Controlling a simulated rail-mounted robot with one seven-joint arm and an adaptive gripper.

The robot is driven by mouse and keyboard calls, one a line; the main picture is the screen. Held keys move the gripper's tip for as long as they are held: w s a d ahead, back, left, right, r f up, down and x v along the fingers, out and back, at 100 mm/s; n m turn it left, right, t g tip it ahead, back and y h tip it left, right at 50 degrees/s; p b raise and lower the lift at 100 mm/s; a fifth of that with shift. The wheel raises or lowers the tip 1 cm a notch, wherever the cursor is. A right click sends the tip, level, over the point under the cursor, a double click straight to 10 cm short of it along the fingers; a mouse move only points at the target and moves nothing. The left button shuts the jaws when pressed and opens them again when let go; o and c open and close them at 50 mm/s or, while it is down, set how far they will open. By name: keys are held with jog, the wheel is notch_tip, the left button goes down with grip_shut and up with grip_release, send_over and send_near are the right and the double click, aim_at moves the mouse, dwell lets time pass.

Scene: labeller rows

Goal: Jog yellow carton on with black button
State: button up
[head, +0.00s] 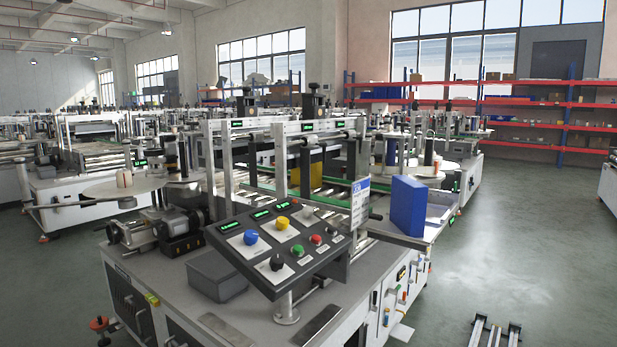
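A yellow carton (315,174) stands on the labelling machine's conveyor, partly hidden behind the upright posts. The tilted grey control panel (232,258) is on a post at the front of the machine. The black button (277,263) is a round knob low on the panel, below the blue knob (250,237) and yellow knob (282,223). My gripper is not in view, and nothing touches the panel.
A tall blue carton (407,205) stands at the machine's right end by a tray (437,213). A label reel disc (124,188) juts out at left. Free floor (520,240) lies to the right.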

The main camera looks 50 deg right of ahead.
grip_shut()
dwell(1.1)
